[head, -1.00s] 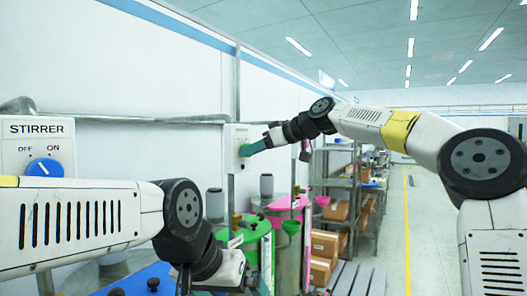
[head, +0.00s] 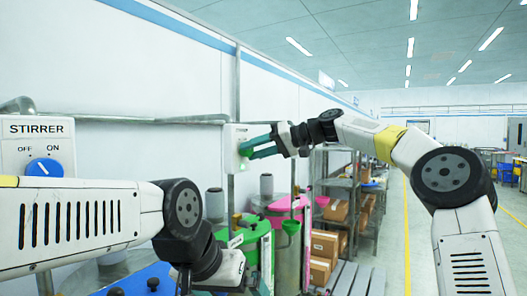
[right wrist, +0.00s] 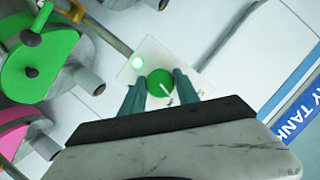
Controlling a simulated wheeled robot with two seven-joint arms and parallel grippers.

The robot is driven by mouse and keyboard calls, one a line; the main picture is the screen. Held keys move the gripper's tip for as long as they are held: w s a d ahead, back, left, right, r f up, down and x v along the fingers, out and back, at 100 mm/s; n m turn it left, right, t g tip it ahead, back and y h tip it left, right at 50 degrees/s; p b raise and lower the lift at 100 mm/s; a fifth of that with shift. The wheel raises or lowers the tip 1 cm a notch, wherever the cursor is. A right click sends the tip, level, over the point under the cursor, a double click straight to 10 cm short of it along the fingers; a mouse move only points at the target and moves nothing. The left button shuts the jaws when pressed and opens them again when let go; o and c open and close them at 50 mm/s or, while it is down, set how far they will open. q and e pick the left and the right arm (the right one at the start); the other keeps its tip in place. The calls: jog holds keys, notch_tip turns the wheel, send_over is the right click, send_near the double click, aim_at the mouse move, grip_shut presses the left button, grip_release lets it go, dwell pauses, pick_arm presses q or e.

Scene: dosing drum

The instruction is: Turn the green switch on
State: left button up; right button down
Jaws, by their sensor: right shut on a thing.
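The green switch (right wrist: 160,83) is a round knob with a white pointer mark on a pale wall box (head: 235,136). My right gripper (right wrist: 160,88) has one teal finger on each side of the knob and is shut on it. In the head view the right gripper (head: 247,148) reaches the box from the right, its fingers covering much of the knob.
A STIRRER panel (head: 38,145) with a blue knob (head: 44,168) is on the wall at left. Below the box stand a green drum (head: 250,238) and a pink drum (head: 287,206). Shelving (head: 345,195) with boxes is beyond. The aisle at right is clear.

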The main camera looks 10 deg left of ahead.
jog(key=shift+w+m+g+y, duration=0.1)
jog(key=shift+m+g+y, duration=0.35)
jog(key=shift+m, duration=0.75)
jog(key=c, duration=0.9)
grip_release()
jog(key=v, duration=0.7)
jog(key=shift+d, duration=0.45)
